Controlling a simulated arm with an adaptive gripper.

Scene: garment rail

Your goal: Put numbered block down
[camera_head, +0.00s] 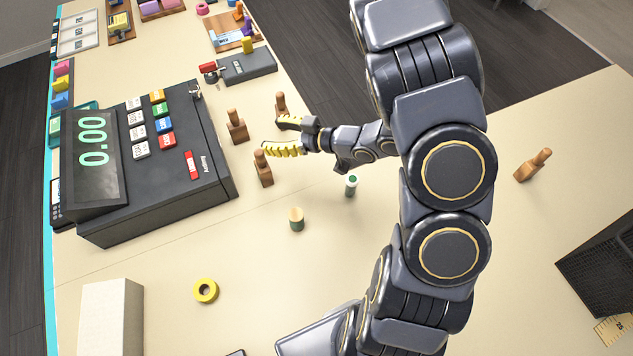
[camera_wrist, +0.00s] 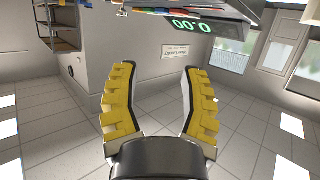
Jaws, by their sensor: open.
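My gripper (camera_head: 271,134) has yellow-padded fingers and is open, pointing left in the head view. In the wrist view my gripper (camera_wrist: 158,72) has its two fingers spread with nothing between them. Several wooden blocks with knob handles stand close by: one (camera_head: 237,126) just left of the fingertips, one (camera_head: 263,168) just below them and one (camera_head: 281,103) just above.
A dark cash register (camera_head: 205,195) reading 0.00 stands left of my gripper. A small green-topped bottle (camera_head: 351,186), a two-tone cylinder (camera_head: 296,219), a yellow tape roll (camera_head: 205,290) and a white box (camera_head: 110,315) are on the counter (camera_head: 260,295). The lower middle counter is mostly clear.

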